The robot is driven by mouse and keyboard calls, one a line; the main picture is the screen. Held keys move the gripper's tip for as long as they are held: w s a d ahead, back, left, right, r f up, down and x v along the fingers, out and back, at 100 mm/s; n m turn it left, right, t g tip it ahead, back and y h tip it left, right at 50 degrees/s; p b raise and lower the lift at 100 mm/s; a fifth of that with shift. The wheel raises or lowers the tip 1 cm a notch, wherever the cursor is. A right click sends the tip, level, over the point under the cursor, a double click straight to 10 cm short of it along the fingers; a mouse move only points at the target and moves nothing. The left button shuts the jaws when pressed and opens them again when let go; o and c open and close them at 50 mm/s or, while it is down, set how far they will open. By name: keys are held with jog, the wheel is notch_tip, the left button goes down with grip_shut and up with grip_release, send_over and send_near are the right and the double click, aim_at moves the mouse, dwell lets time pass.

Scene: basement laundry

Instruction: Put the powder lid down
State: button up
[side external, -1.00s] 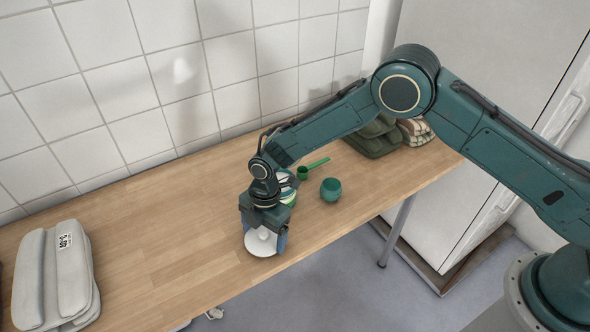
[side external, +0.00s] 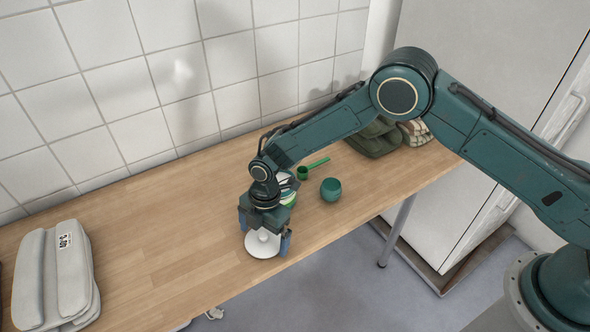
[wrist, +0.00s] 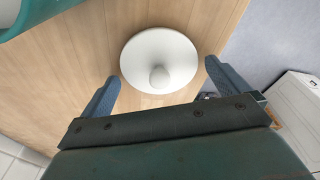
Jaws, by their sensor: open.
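The powder lid (side external: 262,246) is a white disc with a round knob, lying flat on the wooden table near its front edge. It also shows in the wrist view (wrist: 160,60), knob facing me. My gripper (side external: 264,243) is open around the lid's knob, pointing down; in the wrist view its blue fingers (wrist: 160,82) stand apart on either side with clear gaps to the knob. A green and white striped container (side external: 288,188), likely the powder tub, is partly hidden behind my gripper.
A green scoop (side external: 312,169) and a teal cup (side external: 330,189) stand behind and right of my gripper. Folded dark green cloths (side external: 374,140) lie farther back. Grey folded fabric (side external: 56,275) lies at the left. The table (side external: 160,240) between is clear.

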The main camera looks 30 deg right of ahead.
aim_at(269, 235)
notch_tip(269, 235, up, 12)
jog(key=d, duration=0.1)
jog(key=shift+w+d, duration=0.35)
dwell(0.7)
jog(key=s+d+r+m+t, duration=0.2)
jog(key=s+d+r+m, duration=0.3)
jog(key=d+r, duration=0.55)
jog(key=s+d+r+m+t, duration=0.1)
jog(key=s+d+r+m, duration=0.45)
jog(key=r, duration=0.75)
jog(key=s+d+r+m+t, duration=0.1)
jog(key=s+d+m, duration=0.5)
jog(key=s, duration=0.3)
jog(key=s+d+r+m+t+h, duration=0.1)
jog(key=s+d+m+t, duration=0.1)
jog(key=s+d+m, duration=0.4)
jog(key=s+d, duration=0.1)
jog(key=s, duration=0.3)
jog(key=shift+s+r+h, duration=0.2)
jog(key=shift+h, duration=0.1)
